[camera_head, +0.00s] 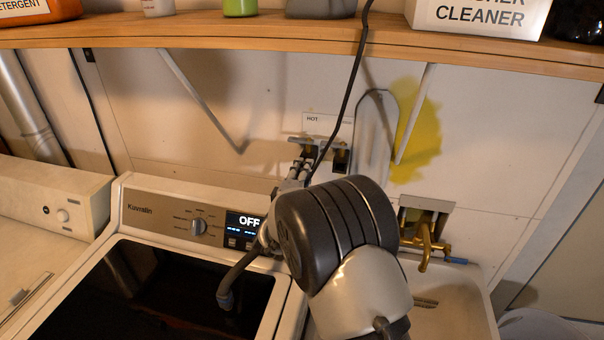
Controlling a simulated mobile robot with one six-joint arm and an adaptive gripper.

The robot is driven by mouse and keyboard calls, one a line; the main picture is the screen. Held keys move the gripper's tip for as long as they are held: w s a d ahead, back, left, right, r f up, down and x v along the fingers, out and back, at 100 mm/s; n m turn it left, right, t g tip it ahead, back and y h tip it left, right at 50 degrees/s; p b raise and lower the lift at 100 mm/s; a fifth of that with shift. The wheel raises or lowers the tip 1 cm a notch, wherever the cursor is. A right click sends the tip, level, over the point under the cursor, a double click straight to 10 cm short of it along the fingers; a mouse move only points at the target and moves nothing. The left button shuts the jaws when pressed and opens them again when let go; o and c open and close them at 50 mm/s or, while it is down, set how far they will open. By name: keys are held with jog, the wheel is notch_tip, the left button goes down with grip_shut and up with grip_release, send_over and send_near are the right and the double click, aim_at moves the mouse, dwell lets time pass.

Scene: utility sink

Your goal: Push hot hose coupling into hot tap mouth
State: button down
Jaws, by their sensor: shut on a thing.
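My gripper (299,168) reaches up to the wall taps, its fingers just below the left tap mouth. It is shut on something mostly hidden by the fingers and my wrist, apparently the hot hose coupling. I cannot tell whether the coupling touches or has entered the tap mouth. The tap fitting (322,146) sits on the wall under a white label reading HOT (318,122). A second dark mouth (341,160) shows at its right. A dark grey hose (240,264) hangs out from behind my arm, its bluish end (226,299) over the washer lid.
A black cable (350,85) hangs from above, passing close to my gripper. A shelf (250,32) with bottles runs overhead. The washer (150,212) is below left. A brass faucet (426,243) and sink (455,300) stand at right. An ironing-board-shaped panel (374,135) leans beside the taps.

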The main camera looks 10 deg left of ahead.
jog(key=shift+w+r, duration=0.1)
jog(key=shift+w, duration=0.35)
jog(key=c, duration=1.2)
grip_release()
jog(key=s, duration=1.2)
jog(key=shift+a, duration=0.2)
jog(key=shift+w, duration=0.1)
